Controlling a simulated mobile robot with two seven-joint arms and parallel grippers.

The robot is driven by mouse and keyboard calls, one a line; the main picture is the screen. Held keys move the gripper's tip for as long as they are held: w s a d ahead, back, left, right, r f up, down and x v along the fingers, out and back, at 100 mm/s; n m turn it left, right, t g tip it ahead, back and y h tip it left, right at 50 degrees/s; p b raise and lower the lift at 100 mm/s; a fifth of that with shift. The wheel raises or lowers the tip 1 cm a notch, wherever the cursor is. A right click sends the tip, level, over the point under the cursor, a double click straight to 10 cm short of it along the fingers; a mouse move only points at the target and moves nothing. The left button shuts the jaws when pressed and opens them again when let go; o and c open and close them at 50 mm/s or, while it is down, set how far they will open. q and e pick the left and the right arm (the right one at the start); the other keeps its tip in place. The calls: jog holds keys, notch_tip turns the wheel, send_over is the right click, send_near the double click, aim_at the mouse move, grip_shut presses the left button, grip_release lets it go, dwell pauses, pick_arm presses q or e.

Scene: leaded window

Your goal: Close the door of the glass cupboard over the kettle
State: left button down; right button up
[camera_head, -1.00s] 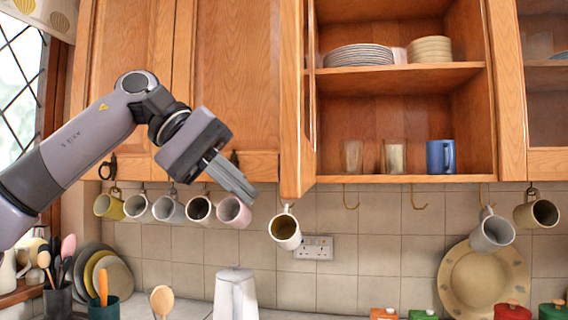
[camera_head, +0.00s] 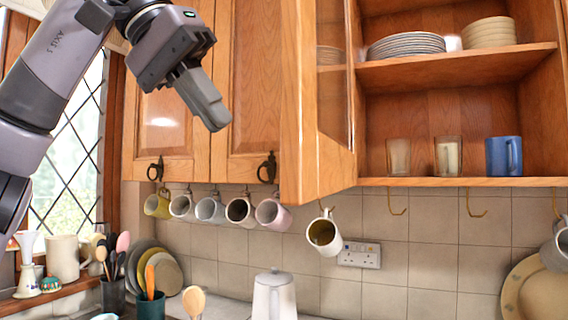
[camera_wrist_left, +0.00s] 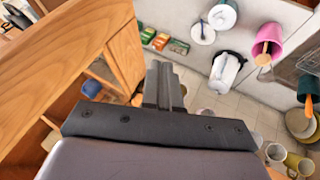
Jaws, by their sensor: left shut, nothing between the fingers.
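The glass cupboard (camera_head: 455,125) stands open at the right in the head view. Its glazed wooden door (camera_head: 312,120) is swung out towards me, hinged at the cupboard's left side and seen almost edge-on. The white kettle (camera_head: 274,296) stands on the worktop below it; a white object in the left wrist view (camera_wrist_left: 224,72) may be the kettle. My left gripper (camera_head: 215,118) is shut and empty, in front of the closed cupboard doors, left of the open door and apart from it in the picture. It also shows in the left wrist view (camera_wrist_left: 164,85). My right gripper is not in view.
Inside the cupboard are stacked plates (camera_head: 405,45), bowls (camera_head: 489,33), glasses (camera_head: 448,156) and a blue mug (camera_head: 503,156). Several mugs hang below, one (camera_head: 324,233) under the open door. A leaded window (camera_head: 75,165) and utensil pots (camera_head: 150,305) are at the left.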

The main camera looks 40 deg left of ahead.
pick_arm(q)
jog(key=w+d+f, duration=0.5)
jog(key=d+f, duration=0.1)
jog(key=shift+w+d+f, duration=0.2)
jog(key=shift+d+f, duration=0.15)
dwell(0.5)
jog(key=shift+d, duration=0.15)
